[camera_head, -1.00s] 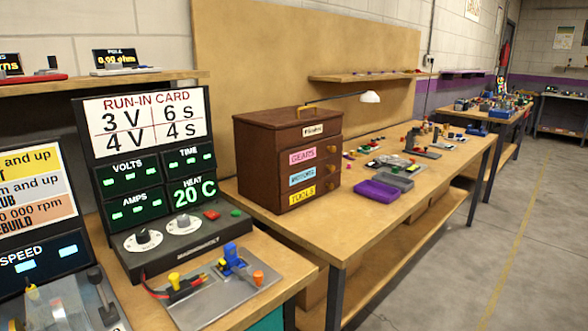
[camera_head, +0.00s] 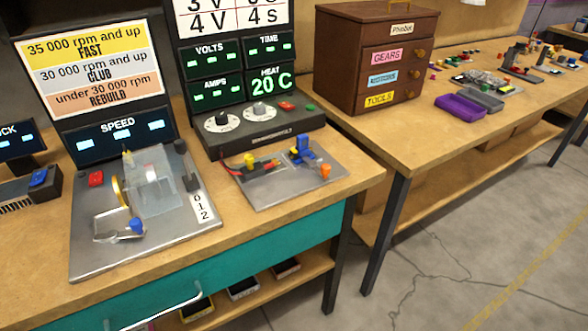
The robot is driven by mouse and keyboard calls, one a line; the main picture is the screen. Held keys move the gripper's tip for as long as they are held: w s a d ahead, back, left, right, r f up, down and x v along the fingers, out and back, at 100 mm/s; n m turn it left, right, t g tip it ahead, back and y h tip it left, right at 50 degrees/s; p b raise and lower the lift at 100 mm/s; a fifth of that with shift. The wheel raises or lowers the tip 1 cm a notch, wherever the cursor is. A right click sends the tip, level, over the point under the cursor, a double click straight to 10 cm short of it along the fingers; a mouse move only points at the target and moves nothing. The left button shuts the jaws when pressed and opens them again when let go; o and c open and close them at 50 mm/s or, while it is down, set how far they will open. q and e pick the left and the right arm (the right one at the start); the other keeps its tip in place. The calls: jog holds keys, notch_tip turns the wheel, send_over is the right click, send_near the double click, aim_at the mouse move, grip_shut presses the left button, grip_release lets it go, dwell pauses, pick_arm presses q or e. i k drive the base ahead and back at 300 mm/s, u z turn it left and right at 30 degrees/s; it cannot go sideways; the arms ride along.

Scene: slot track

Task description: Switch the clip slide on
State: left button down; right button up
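A grey metal plate (camera_head: 285,190) lies on the bench in front of the dark meter box. On its left part is a small slide-like piece with a yellow knob (camera_head: 249,160), with red and black leads at it; this may be the clip slide. Its on or off position is too small to tell. A blue clamp-like holder (camera_head: 301,150) stands on the plate to its right, and an orange knob (camera_head: 325,170) sits near the plate's right edge. Neither of my grippers is in view.
The meter box (camera_head: 265,125) has two dials, a red button and a green button. A speed rig (camera_head: 150,215) with a clear cover stands to the left. A brown drawer chest (camera_head: 345,65) stands on the right bench. The bench's front strip is bare.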

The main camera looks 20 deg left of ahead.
aim_at(252, 170)
jog(key=u, duration=0.55)
jog(key=k, duration=1.25)
jog(key=z, duration=0.05)
jog(key=i, duration=0.65)
jog(key=z, duration=0.15)
